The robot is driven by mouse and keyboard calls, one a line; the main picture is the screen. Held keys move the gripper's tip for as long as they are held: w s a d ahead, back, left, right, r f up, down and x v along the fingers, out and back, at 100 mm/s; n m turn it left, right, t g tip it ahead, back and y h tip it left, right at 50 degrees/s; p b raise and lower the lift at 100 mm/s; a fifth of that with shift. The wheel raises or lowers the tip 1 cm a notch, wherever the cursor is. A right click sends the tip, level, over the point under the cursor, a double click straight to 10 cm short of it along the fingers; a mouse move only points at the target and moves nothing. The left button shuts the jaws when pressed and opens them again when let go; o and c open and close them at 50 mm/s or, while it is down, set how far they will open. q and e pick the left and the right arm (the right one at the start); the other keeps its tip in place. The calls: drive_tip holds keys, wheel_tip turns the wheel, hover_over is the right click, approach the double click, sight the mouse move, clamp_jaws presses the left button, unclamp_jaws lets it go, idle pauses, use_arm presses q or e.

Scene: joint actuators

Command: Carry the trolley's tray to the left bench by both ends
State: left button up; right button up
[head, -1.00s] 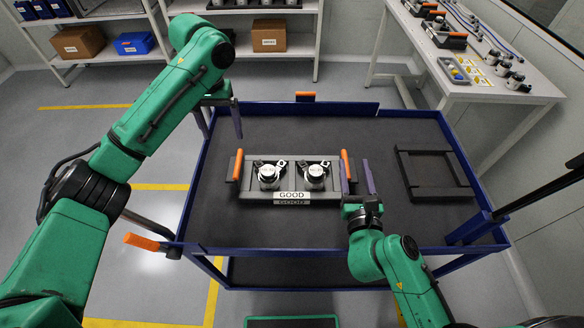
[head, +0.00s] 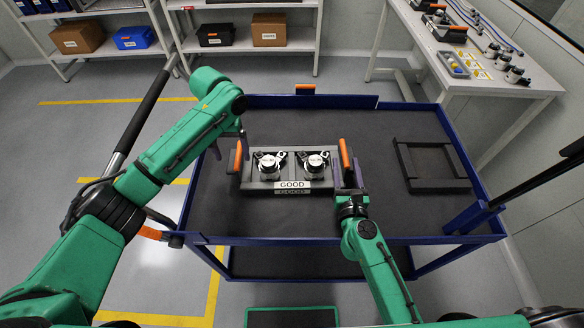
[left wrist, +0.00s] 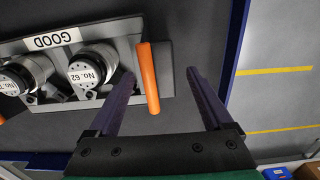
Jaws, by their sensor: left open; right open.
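The grey tray (head: 325,184), labelled GOOD, lies on the trolley's dark top and holds two silver-and-black actuators. It has an orange handle at each end: the left handle (head: 238,158) and the right handle (head: 345,153). My left gripper (head: 230,143) is open at the left end. In the left wrist view the orange handle (left wrist: 148,80) appears between its fingers, closer to the left one; the depth is hard to tell. My right gripper (head: 347,172) is open, its fingers on either side of the right handle's near part. I do not see a left bench.
The blue-rimmed trolley (head: 470,180) also carries an empty dark frame (head: 435,165) on its right side. A white bench (head: 500,75) with parts stands at the back right. Shelves with boxes (head: 268,30) line the back wall. Floor at left is open, with yellow lines.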

sight(233, 162)
use_arm(q)
wheel_tip(233, 162, down, 2)
drive_tip(key=shift+a+f, duration=0.1)
drive_tip(key=shift+f, duration=0.15)
use_arm(e)
drive_tip(key=w, duration=0.2)
drive_tip(key=shift+w, duration=0.3)
use_arm(q)
drive_tip(key=shift+f, duration=0.3)
use_arm(e)
drive_tip(key=shift+w, duration=0.25)
use_arm(q)
drive_tip(key=c, duration=0.8)
use_arm(e)
drive_tip(key=c, duration=0.8)
use_arm(q)
clamp_jaws()
use_arm(e)
clamp_jaws()
drive_tip(key=shift+d, duration=0.1)
use_arm(q)
drive_tip(key=shift+a, duration=0.1)
use_arm(e)
drive_tip(key=shift+d, duration=0.15)
